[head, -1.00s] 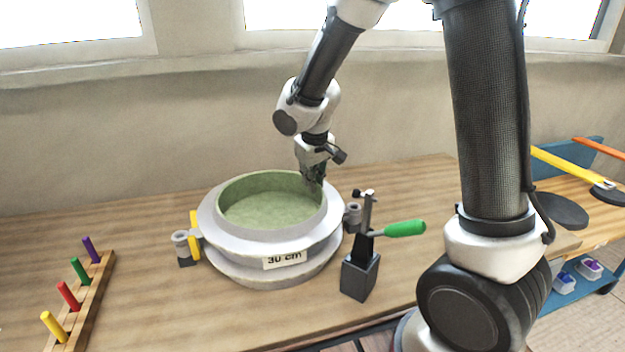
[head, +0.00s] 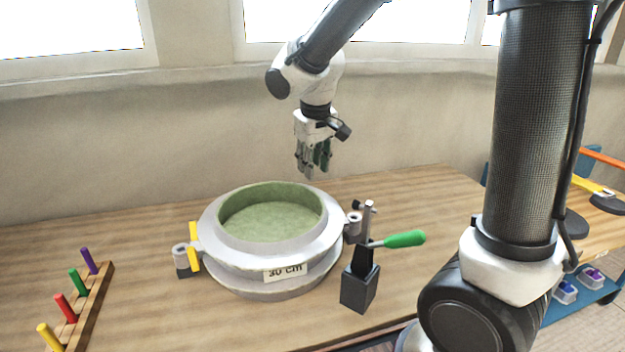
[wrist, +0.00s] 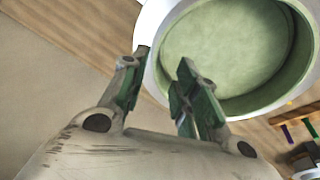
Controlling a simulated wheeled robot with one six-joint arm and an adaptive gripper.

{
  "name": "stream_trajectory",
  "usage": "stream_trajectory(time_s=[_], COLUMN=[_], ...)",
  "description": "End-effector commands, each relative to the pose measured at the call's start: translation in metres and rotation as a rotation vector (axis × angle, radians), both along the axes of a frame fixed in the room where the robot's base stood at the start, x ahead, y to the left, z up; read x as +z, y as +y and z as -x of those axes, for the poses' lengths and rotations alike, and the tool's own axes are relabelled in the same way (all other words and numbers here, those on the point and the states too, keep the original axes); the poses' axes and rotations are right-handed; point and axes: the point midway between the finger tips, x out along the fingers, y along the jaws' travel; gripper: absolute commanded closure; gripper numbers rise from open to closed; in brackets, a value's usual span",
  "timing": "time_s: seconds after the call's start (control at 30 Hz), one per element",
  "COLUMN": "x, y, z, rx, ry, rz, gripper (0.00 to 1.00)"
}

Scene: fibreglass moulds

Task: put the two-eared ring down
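The two-eared ring (head: 222,236) is a wide grey ring with an ear on each side. It sits on the round grey mould marked "30 cm" (head: 285,272), around its green-lined hollow (head: 270,222). The left ear is by a yellow piece (head: 194,246) and a small post; the right ear is by the clamp post. My gripper (head: 312,172) is above and behind the ring's back edge, apart from it. In the wrist view its two fingers (wrist: 157,88) stand apart with nothing between them, and the ring's pale rim (wrist: 150,60) lies beyond them.
A dark clamp stand (head: 360,286) with a green handle (head: 405,239) stands right of the mould. A wooden rack (head: 92,302) with several coloured pegs is at the left. The table behind the mould is clear up to the wall.

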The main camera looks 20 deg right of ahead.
Motion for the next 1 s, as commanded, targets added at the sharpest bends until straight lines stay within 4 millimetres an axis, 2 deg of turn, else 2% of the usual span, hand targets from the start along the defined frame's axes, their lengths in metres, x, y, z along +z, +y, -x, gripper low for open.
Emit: stream_trajectory(time_s=[0.1, 0.33, 0.47, 0.57, 0.7, 0.8, 0.9, 1.0], x=[0.017, 0.026, 0.039, 0.057, 0.073, 0.074, 0.070, 0.066], y=[0.001, 0.000, -0.023, -0.063, -0.115, -0.137, -0.148, -0.153], z=[0.004, 0.008, 0.025, 0.060, 0.131, 0.178, 0.212, 0.232], rx=[-0.001, -0.002, -0.037, -0.100, -0.200, -0.256, -0.294, -0.314], ry=[-0.003, -0.001, -0.010, -0.027, -0.054, -0.074, -0.091, -0.100], rz=[-0.001, -0.001, -0.015, -0.043, -0.092, -0.122, -0.144, -0.158], gripper=[0.70, 0.70, 0.70, 0.70, 0.70, 0.70, 0.70, 0.70])
